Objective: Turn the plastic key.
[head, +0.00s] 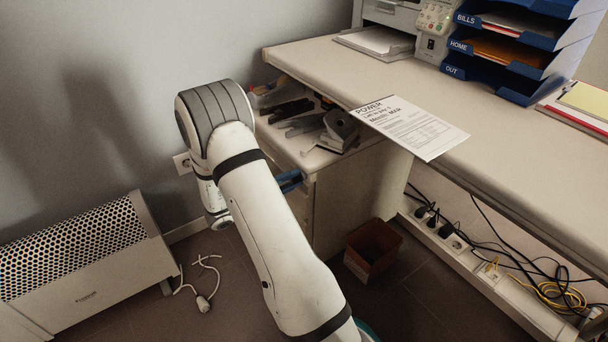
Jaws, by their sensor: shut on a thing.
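My white arm crosses the middle of the head view, bends at a grey joint and drops at its far side. My gripper is hidden behind my own arm, so its jaws do not show. A blue piece (290,182) shows just right of my arm, at the front of the drawer cabinet (345,200) under the desk. I cannot tell whether it is the plastic key, a handle or part of my gripper. No plastic key can be made out clearly.
The cabinet top holds a hole punch (340,130) and dark tools. A bill sheet (412,126) overhangs the desk (500,150). A brown bin (372,250) stands on the floor. A heater (85,260) is at left. Cables (550,290) lie at right.

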